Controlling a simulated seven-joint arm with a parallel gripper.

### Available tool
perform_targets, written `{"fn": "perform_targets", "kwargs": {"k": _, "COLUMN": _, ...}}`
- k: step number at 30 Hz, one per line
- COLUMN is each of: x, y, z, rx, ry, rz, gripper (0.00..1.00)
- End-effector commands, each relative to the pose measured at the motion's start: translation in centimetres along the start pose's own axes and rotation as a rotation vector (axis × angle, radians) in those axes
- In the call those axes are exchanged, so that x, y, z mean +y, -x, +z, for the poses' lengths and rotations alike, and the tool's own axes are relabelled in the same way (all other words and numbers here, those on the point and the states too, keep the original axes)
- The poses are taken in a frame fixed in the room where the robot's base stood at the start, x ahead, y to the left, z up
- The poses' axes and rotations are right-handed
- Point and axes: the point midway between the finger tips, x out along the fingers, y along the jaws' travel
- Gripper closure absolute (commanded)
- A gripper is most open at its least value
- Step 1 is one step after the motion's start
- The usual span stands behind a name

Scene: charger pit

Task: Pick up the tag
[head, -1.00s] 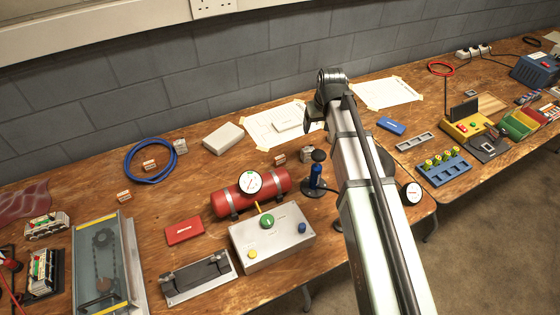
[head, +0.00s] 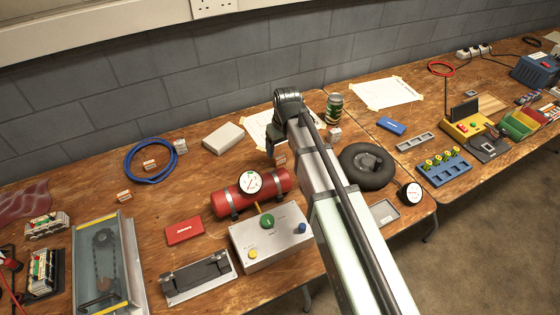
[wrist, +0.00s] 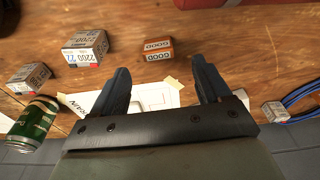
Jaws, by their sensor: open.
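No piece is plainly marked as the tag; I cannot tell which one it is. A small orange-and-white block labelled GOOD (wrist: 158,49) lies on the wooden table, beyond and between my fingertips in the wrist view. It also shows just beside my gripper in the head view (head: 280,160). A flat red piece with white lettering (head: 184,231) and a flat blue piece (head: 391,126) lie farther off. My gripper (wrist: 160,78) is open with nothing between its fingers. In the head view my gripper (head: 271,147) hangs over the taped paper's front edge.
In the head view a red cylinder with a gauge (head: 235,200) lies in front of my gripper. A white box (head: 223,138) and blue cable (head: 150,161) are left.

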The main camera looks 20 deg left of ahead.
Motion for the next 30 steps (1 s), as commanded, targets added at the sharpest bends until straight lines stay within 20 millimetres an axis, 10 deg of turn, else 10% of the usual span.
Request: {"fn": "perform_targets", "kwargs": {"k": 30, "x": 0.3, "y": -7.1, "z": -0.1, "rx": 0.0, "ry": 0.0, "rz": 0.0, "gripper": 0.23}}
